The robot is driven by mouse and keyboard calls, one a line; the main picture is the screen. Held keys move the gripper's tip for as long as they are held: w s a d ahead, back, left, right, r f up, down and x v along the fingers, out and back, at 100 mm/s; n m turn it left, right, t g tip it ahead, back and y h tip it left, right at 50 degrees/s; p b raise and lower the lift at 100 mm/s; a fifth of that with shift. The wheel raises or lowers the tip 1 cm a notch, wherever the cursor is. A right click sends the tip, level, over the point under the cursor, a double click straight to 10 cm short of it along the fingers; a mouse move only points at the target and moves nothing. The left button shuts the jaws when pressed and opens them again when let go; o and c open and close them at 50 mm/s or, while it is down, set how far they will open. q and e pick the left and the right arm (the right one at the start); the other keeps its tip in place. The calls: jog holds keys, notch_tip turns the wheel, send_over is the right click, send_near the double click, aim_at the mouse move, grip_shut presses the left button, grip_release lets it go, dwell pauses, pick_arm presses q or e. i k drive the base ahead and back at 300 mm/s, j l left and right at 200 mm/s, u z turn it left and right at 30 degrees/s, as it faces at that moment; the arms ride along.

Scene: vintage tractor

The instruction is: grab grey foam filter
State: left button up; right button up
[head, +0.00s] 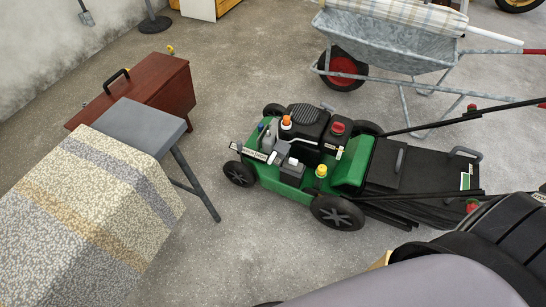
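A green and black lawn mower (318,162) stands on the concrete floor in the middle of the head view. Small light grey pieces (283,147) sit on its front left side, beside the engine cover. One of them may be the grey foam filter, but they are too small for me to tell. An orange cap, a red cap and a yellow cap (321,170) show around the engine. Neither of my grippers is in view.
A folding table with a patterned cloth (75,215) and grey end (140,126) stands at the left. Behind it is a brown wooden box (160,90). A metal wheelbarrow (385,45) stands behind the mower. Large grey and black shapes fill the lower right. Floor left of the mower is clear.

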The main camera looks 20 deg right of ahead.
aim_at(292, 165)
jog(key=z, duration=1)
